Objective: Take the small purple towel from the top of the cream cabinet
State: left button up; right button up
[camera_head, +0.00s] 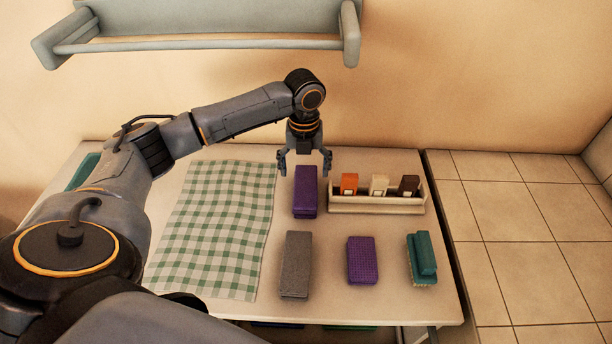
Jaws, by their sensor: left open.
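The cream cabinet top (335,228) spans the middle of the head view. A small purple towel (306,200), folded into a narrow block, lies on it near the back, left of a wooden tray. A second purple item (362,262), shorter and with a textured surface, lies nearer the front; I cannot tell whether it is a towel or a sponge. My left gripper (305,172) points down with its fingers open, one on each side of the far end of the folded purple towel. The fingers look empty, and I cannot tell their height above it. My right gripper is out of view.
A grey folded cloth (296,264) and a teal brush (423,258) lie near the front. The tray (375,205) holds small orange, cream and brown items. A green checked cloth (217,225) covers the left. A shelf (200,30) hangs above; a tiled counter (520,240) adjoins right.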

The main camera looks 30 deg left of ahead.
aim_at(305, 184)
pick_arm(q)
jog(key=shift+s+d+f, duration=0.15)
jog(key=shift+s+f, duration=0.05)
jog(key=shift+f, duration=0.65)
notch_tip(305, 184, down, 5)
jog(key=shift+w+r+p, duration=0.15)
jog(key=shift+r+p, duration=0.05)
jog(key=shift+p, duration=0.8)
jog(key=shift+f, duration=0.3)
jog(key=shift+c, duration=0.8)
jog(key=c, duration=1.1)
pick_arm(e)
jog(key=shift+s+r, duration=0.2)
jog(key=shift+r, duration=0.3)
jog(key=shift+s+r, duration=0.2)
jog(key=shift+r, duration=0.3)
